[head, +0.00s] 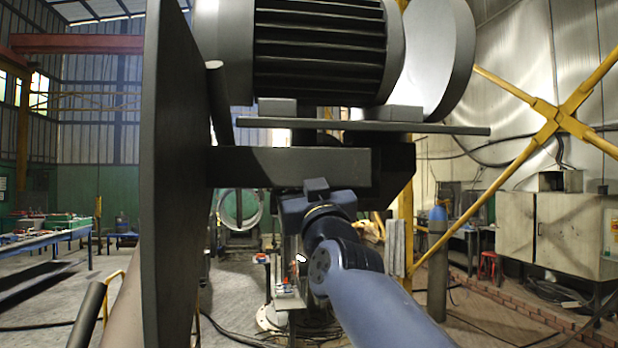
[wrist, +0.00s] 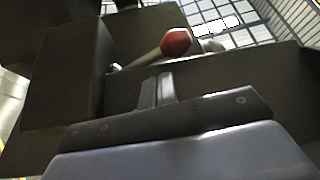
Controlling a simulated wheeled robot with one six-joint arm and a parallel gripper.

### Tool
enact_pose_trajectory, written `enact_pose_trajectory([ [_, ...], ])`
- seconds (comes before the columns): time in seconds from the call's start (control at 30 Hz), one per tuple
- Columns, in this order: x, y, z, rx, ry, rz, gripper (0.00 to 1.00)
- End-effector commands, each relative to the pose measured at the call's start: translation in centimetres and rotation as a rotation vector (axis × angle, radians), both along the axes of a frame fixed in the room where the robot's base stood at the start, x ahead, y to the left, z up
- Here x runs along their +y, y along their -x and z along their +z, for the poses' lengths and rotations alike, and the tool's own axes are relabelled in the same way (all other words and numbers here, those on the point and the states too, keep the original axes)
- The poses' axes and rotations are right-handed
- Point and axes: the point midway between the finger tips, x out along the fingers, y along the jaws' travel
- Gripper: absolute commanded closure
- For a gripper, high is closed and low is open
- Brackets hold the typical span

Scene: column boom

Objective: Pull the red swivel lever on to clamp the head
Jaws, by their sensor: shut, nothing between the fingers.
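The red swivel lever shows in the wrist view as a rounded red knob (wrist: 176,42) on a pale shaft (wrist: 147,57). The shaft runs down-left to a small pivot on a dark block. My gripper (wrist: 158,80) is shut and empty, its two fingers together just below the knob in the picture. I see no clear contact, and the depth gap is hard to judge. In the head view my gripper (head: 317,186) is close under the dark boom arm (head: 300,167). The finned motor head (head: 320,52) is above it. The lever is hidden in the head view.
A tall dark plate (head: 175,190) stands left of the arm. A flat plate (head: 360,125) lies beneath the motor. A yellow cross brace (head: 570,123), a cabinet (head: 550,235) and a gas cylinder (head: 437,265) stand at the right. Floor shows open at the left.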

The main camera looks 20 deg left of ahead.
Motion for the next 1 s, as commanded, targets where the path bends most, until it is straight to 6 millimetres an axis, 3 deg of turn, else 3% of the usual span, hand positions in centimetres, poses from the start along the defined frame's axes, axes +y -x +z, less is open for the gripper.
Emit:
enact_pose_trajectory([
  [1.0, -0.11, 0.03, -0.84, 0.0, 0.0, 0.0, 1.0],
])
